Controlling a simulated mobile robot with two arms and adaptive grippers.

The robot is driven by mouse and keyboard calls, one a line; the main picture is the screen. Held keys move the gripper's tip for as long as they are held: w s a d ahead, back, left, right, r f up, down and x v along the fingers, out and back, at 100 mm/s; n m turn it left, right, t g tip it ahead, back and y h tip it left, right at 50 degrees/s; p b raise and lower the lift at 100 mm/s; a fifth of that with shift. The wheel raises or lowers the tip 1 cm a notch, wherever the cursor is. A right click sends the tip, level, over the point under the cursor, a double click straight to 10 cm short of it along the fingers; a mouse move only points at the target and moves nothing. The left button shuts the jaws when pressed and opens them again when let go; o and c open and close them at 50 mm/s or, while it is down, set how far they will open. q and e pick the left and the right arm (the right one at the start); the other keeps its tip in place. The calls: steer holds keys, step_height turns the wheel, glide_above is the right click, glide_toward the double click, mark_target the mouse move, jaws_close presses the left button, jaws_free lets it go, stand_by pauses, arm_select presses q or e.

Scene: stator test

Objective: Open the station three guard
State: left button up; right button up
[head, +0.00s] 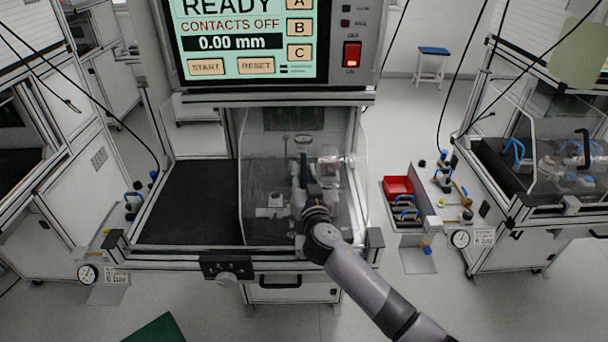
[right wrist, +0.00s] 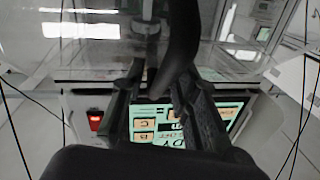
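The middle station (head: 190,205) has a clear guard (head: 262,185) over the right part of its bed. The guard appears closed. My right arm reaches in from the lower right, and its gripper (head: 312,188) is at the guard's front, partly hidden by my wrist. In the right wrist view a black curved bar (right wrist: 182,45), which looks like the guard's handle, comes down between the fingers of my right gripper (right wrist: 158,75). The fingers stand apart, with a gap showing beside the bar. Contact is unclear. My left gripper is not in view. No station number is readable.
A screen (head: 250,40) reading READY, CONTACTS OFF, 0.00 mm stands above the station, with a red switch (head: 352,55) beside it. Another station (head: 545,215) at right has a clear guard with a black handle (head: 584,148). A red bin (head: 397,187) stands between them.

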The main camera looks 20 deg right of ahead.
jaws_close()
stand_by(0.6)
